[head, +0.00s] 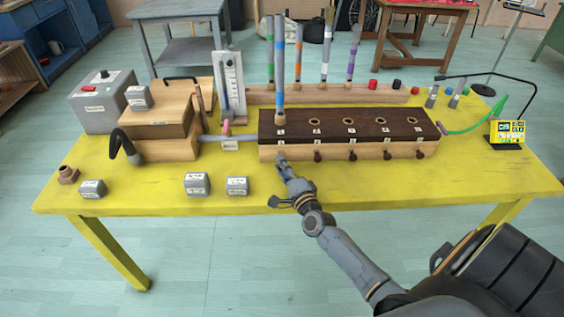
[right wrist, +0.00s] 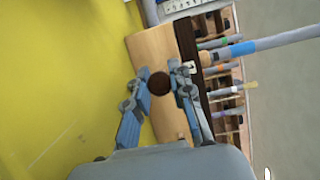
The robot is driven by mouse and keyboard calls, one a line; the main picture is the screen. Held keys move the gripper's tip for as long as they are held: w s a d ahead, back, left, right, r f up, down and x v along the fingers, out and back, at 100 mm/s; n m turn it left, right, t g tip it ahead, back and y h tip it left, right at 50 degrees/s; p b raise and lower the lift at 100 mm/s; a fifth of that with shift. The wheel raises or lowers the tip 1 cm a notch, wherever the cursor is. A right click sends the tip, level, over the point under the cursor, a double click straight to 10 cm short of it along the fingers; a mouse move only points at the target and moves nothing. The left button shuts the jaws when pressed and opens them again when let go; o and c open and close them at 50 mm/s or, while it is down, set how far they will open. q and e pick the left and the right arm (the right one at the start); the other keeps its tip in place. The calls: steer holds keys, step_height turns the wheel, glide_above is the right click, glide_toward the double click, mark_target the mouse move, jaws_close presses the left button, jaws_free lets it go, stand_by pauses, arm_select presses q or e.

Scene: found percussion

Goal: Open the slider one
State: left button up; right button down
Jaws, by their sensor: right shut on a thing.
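A long wooden block (head: 350,150) with a dark top stands on the yellow table. Its front carries a row of dark slider knobs, such as a knob (head: 317,156) right of the first. A striped tube (head: 280,60) stands upright in the leftmost hole. My right gripper (head: 283,162) reaches the leftmost front position and hides slider one there. In the right wrist view, slider one's round dark knob (right wrist: 160,83) sits between the two fingers of the right gripper (right wrist: 157,86), which is shut on it. How far the slider is out cannot be told. My left gripper is not in view.
A wooden box (head: 160,120) with a grey tube joins the block at left. Small grey blocks (head: 197,184) lie near the front edge. Several striped tubes stand in a rack (head: 345,97) behind. A small yellow display (head: 507,133) stands at right. The front right tabletop is clear.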

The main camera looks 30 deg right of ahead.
steer(key=c, duration=1.4)
jaws_free()
steer(key=s, duration=0.4)
steer(key=s+a, duration=0.1)
steer(key=s, duration=0.3)
steer(key=s+a, duration=0.1)
steer(key=s, duration=0.2)
steer(key=shift+s, duration=0.4)
